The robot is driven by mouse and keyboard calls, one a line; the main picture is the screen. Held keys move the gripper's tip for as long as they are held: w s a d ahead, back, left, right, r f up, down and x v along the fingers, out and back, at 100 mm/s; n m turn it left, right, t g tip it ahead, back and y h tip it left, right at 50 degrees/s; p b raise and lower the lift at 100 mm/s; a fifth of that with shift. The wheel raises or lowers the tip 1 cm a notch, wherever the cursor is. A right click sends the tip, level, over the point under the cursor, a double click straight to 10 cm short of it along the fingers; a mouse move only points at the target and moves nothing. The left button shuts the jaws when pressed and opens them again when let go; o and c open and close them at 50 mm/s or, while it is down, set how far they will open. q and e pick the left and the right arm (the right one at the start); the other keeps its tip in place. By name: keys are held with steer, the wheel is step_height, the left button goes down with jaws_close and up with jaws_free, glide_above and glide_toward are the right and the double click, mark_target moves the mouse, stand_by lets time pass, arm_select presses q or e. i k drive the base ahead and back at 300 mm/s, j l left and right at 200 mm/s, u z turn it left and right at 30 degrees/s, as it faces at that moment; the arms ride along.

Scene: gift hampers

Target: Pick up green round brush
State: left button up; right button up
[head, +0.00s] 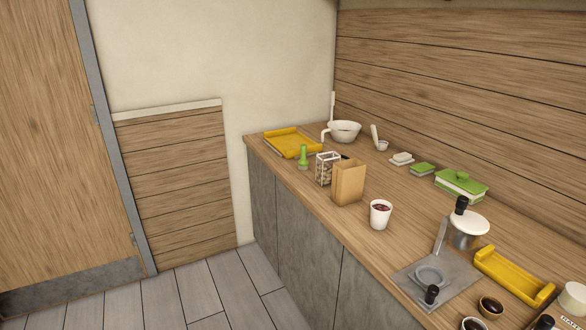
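A small green upright object (303,159), which looks like the green round brush, stands near the far left end of the wooden counter (335,217). It has a narrow top and a wider bottom, and its fine detail is too small to tell. It is in front of a yellow tray and left of a white-framed holder. Neither of my grippers shows in the head view.
Near the green object are the yellow tray (291,141), the framed holder (327,168) and a brown paper bag (348,182). A white cup (380,214), green sponge (422,169) and green-lidded box (461,184) stand further right. The floor (210,290) before the counter is clear.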

mark_target(303, 164)
steer(key=i+z, duration=0.1)
steer(key=i, duration=0.2)
steer(key=i+j+z, duration=0.15)
steer(key=i+j, duration=1)
steer(key=j, duration=0.15)
